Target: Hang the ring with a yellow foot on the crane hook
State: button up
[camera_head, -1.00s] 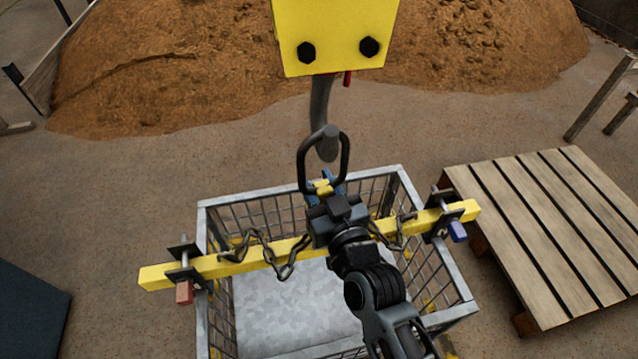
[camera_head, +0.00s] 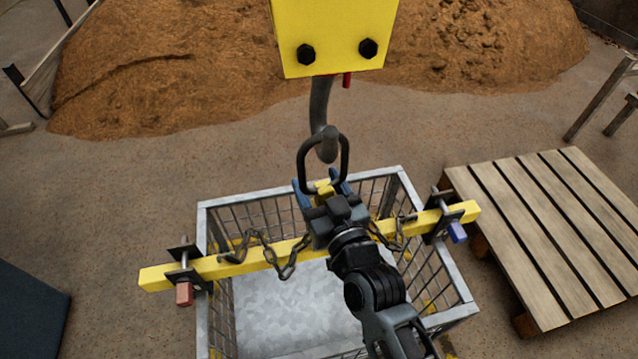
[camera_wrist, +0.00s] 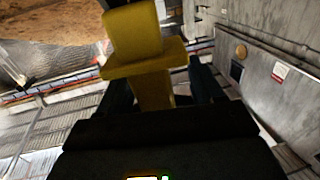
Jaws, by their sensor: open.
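The dark ring (camera_head: 346,160) stands upright at the crane hook (camera_head: 320,100), with the hook's curved end inside its opening near the top. Whether the ring bears on the hook is unclear. Its yellow foot (camera_head: 324,187) points down, between the fingers of my gripper (camera_head: 322,186). The blue fingers are open, with a gap on each side of the foot. In the wrist view the yellow foot (camera_wrist: 150,88) stands between the dark, spread fingers of my gripper (camera_wrist: 160,85); the ring's upper part is out of that view.
A yellow beam (camera_head: 215,266) with chains (camera_head: 270,255) lies across a metal mesh crate (camera_head: 210,225) below my gripper. A yellow hook block (camera_head: 335,35) hangs above. A wooden pallet platform (camera_head: 550,230) stands at right, a grain heap (camera_head: 180,70) behind.

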jog(key=v, duration=0.7)
jog(key=shift+s+d, duration=0.2)
jog(key=shift+s, duration=0.15)
jog(key=shift+s, duration=0.1)
jog(key=s+d+f+m+h, duration=0.2)
jog(key=s+d+f+h, duration=0.15)
jog(key=s+d, duration=1)
jog(key=s+d+r+m+h, duration=0.1)
jog(key=s+d+r, duration=0.2)
jog(key=s, duration=0.4)
jog(key=s+d+r+m+h, duration=0.1)
jog(key=s+d+r+h, duration=0.15)
jog(key=s, duration=0.45)
jog(key=s+d+r+m+g, duration=0.1)
jog(key=s+d+r, duration=0.1)
jog(key=s+r, duration=0.4)
notch_tip(320, 180, up, 16)
jog(key=p, duration=1.6)
jog(key=shift+a+h+p, duration=0.15)
jog(key=shift+h+p, duration=0.25)
jog(key=shift+c, duration=0.2)
